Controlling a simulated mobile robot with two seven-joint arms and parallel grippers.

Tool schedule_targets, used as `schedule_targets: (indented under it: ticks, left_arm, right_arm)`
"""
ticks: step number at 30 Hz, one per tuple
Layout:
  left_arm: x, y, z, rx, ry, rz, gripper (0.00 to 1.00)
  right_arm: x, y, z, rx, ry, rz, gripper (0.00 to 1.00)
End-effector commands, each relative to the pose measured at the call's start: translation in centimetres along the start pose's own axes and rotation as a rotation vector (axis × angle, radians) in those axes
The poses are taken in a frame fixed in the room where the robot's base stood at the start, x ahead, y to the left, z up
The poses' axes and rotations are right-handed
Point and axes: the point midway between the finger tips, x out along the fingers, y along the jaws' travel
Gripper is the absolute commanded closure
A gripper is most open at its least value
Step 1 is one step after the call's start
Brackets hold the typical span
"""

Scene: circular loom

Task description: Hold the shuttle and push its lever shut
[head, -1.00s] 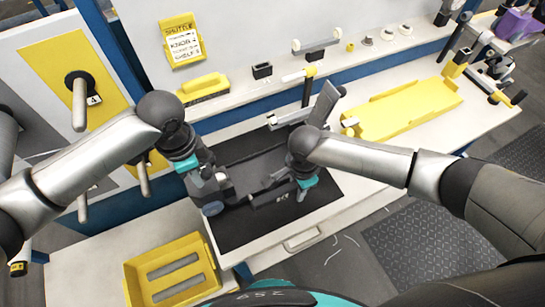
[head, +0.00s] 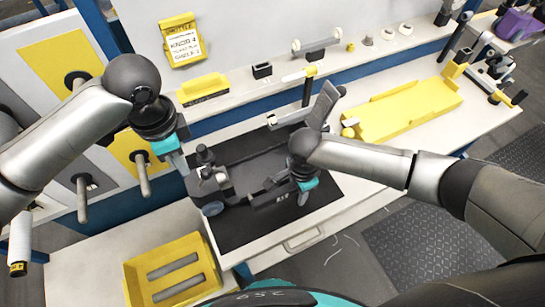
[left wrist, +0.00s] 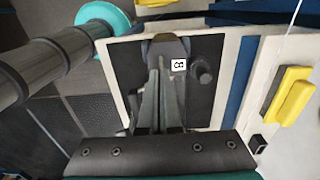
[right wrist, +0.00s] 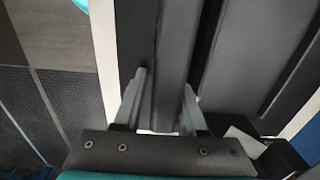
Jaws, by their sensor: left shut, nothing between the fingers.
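The dark grey shuttle (head: 250,178) lies on the black mat (head: 235,230). At its left end are a lighter block (head: 210,180) and a dark upright knobbed part (head: 205,156), which may be the lever; I cannot tell its exact angle. In the left wrist view this knob (left wrist: 203,71) shows right of a small white label. My left gripper (head: 183,172) is shut and empty, above and left of that end; its fingers (left wrist: 162,85) are together. My right gripper (right wrist: 165,85) has its fingers on either side of the shuttle's long dark bar (right wrist: 174,45), gripping it.
A yellow-topped brush (head: 203,88) stands behind the mat. A panel with projecting pegs (head: 143,178) is close to my left arm.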

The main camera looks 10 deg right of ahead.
Motion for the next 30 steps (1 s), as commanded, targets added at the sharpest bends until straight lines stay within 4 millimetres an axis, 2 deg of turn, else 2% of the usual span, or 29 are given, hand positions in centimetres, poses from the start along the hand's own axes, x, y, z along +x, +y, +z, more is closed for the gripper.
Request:
schedule_targets:
  ticks: [1, 6, 17, 23, 30]
  left_arm:
    - [0.0, 0.0, 0.0, 0.0, 0.0, 0.0, 1.0]
    - [0.0, 0.0, 0.0, 0.0, 0.0, 0.0, 1.0]
    - [0.0, 0.0, 0.0, 0.0, 0.0, 0.0, 1.0]
    - [0.0, 0.0, 0.0, 0.0, 0.0, 0.0, 1.0]
    - [0.0, 0.0, 0.0, 0.0, 0.0, 0.0, 1.0]
  right_arm:
    - [0.0, 0.0, 0.0, 0.0, 0.0, -0.001, 0.53]
    - [-0.2, -0.2, -0.1, 0.001, 0.0, -0.005, 0.35]
    - [-0.8, -0.4, -0.1, 0.001, -0.001, -0.01, 0.35]
    - [-3.4, -0.4, -0.1, 0.0, -0.001, -0.012, 0.35]
    - [-8.0, -0.4, 0.0, 0.0, -0.002, -0.012, 0.35]
